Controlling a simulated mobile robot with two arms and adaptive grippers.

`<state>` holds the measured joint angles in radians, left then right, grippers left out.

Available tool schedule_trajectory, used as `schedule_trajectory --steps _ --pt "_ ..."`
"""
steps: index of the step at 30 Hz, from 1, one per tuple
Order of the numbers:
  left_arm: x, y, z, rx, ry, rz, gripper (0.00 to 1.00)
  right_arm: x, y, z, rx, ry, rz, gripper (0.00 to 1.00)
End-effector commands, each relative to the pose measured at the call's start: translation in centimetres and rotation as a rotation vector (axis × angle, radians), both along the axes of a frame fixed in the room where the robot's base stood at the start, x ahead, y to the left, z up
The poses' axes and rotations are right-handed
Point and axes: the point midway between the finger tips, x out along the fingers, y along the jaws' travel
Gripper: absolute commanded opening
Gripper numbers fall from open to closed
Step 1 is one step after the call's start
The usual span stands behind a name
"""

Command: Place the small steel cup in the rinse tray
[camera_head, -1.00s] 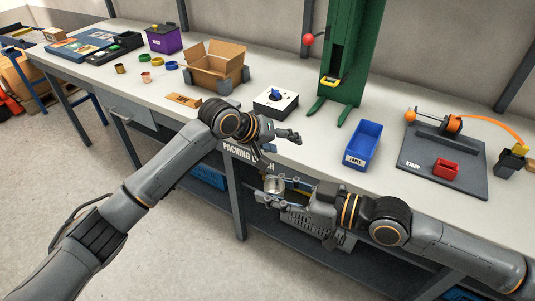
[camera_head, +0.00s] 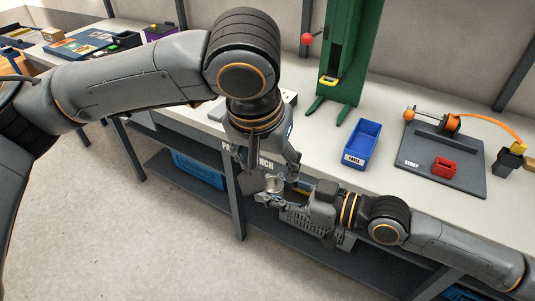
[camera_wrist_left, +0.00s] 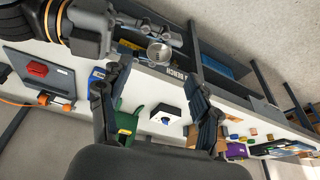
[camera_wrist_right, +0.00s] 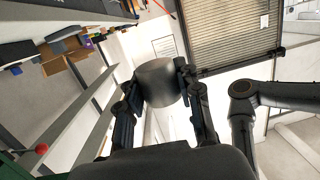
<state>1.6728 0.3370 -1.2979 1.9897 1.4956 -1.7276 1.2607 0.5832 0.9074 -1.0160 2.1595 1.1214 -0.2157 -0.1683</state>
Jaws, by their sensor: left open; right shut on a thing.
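The small steel cup (camera_head: 274,185) is in my right gripper (camera_head: 272,192), held in front of the bench edge. In the right wrist view the cup (camera_wrist_right: 158,82) sits between the two fingers, which are shut on it. My left gripper (camera_head: 271,172) is open and points down close above the cup. In the left wrist view the cup (camera_wrist_left: 160,51) shows just beyond the gap between the open left fingers (camera_wrist_left: 155,78); I cannot tell if they touch it. I cannot identify a rinse tray in any view.
On the bench stand a blue PARTS bin (camera_head: 361,146), a green press (camera_head: 347,55) and a dark strap board (camera_head: 440,150) with a red box (camera_head: 445,167). A blue crate (camera_head: 200,170) is on the lower shelf. My left arm hides much of the bench's left part.

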Motion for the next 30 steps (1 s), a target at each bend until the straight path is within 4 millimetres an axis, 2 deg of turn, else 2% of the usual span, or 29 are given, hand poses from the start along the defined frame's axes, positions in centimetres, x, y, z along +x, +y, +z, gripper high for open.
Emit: schedule_trajectory --steps 9,15,21,28,29,30 --pt "1.6 -0.7 -5.9 -0.002 0.003 -0.001 0.63 0.0 0.0 0.0 0.0 0.0 0.0 0.1" --pt "2.4 -1.0 -8.3 -0.002 0.002 -0.001 0.63 0.0 0.0 0.0 0.0 0.0 0.0 0.1" --pt "2.6 -1.1 -9.2 -0.003 0.001 -0.003 0.63 0.0 0.0 0.0 0.0 0.0 0.0 0.1" --pt "2.6 -1.1 -9.3 -0.003 0.001 -0.003 0.63 0.0 0.0 0.0 0.0 0.0 0.0 0.1" --pt "2.6 -1.1 -9.3 -0.003 0.001 -0.003 0.59 0.0 0.0 0.0 0.0 0.0 0.0 0.1" --pt "2.7 -1.1 -9.3 -0.003 0.001 -0.003 0.51 0.0 0.0 0.0 0.0 0.0 0.0 0.1"
